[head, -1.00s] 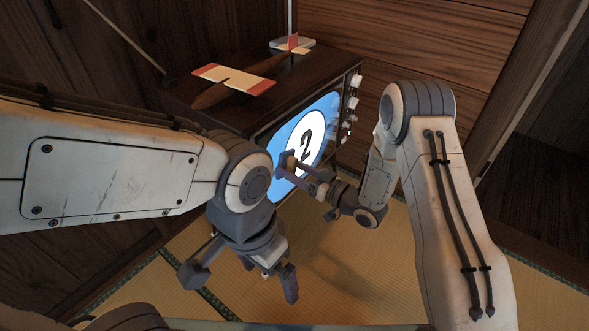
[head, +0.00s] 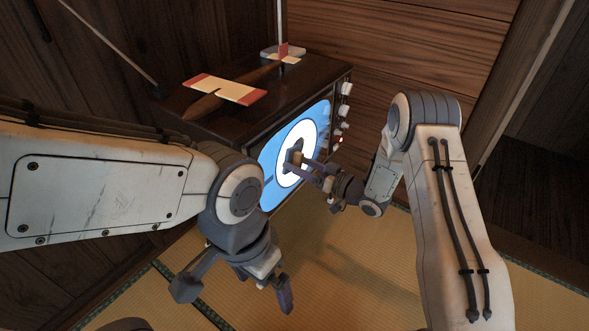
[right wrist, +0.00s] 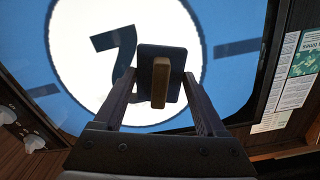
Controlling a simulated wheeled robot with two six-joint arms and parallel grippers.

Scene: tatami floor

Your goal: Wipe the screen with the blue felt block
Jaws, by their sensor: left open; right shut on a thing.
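The television screen (head: 283,182) is lit blue with a white disc; the right wrist view shows a dark 7 on the disc (right wrist: 75,60). The blue felt block is a dark pad (right wrist: 147,54) with a wooden handle (right wrist: 160,82). My right gripper (head: 297,160) is shut on the block and holds it in front of the middle of the screen, partly covering the digit. The block looks against or very near the glass; I cannot tell contact. My left gripper (head: 236,288) is open and empty, low in front of the television.
The dark wooden television cabinet (head: 235,125) carries a red and cream model plane (head: 225,88). Knobs (head: 343,105) line the screen's right side. Wood-panelled walls stand behind. Tatami floor (head: 360,260) is open in front.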

